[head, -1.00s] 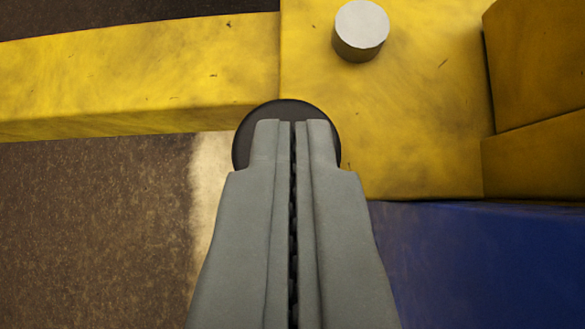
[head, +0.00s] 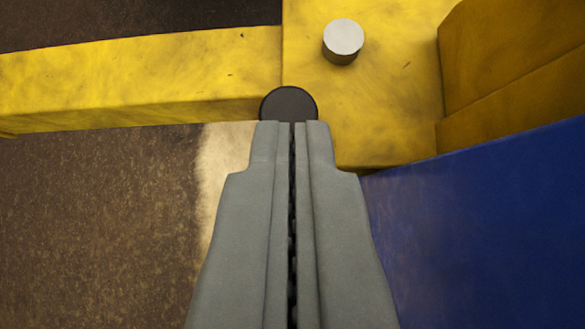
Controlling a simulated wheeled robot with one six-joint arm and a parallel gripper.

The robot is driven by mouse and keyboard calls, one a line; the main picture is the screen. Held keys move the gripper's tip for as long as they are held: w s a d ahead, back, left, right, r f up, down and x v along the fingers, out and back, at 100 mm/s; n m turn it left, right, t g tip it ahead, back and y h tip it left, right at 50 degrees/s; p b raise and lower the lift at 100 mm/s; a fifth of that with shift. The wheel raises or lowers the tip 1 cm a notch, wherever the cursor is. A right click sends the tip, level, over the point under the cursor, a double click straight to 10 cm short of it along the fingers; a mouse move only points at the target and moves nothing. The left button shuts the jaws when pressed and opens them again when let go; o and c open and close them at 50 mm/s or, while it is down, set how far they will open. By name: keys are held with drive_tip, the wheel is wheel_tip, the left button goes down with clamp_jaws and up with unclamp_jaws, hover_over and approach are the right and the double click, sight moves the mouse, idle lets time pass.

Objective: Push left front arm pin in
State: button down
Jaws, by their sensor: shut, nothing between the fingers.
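My gripper (head: 293,124) is shut and empty, pointing up the picture from the bottom middle. Just beyond its fingertips is a round dark pin head (head: 289,102), at the near edge of the yellow lift arm. The fingertips cover the pin head's lower part; I cannot tell whether they touch it. A grey cylindrical pin (head: 343,39) stands up from the yellow block (head: 390,70) farther back and to the right. The yellow arm bar (head: 140,78) runs from the block to the left.
A blue panel (head: 480,230) fills the lower right, beside my gripper. Yellow raised plates (head: 510,70) stand at the upper right. Brown floor (head: 95,220) with a pale patch (head: 226,165) lies open at the lower left.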

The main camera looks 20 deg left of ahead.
drive_tip(key=shift+v, duration=2.25)
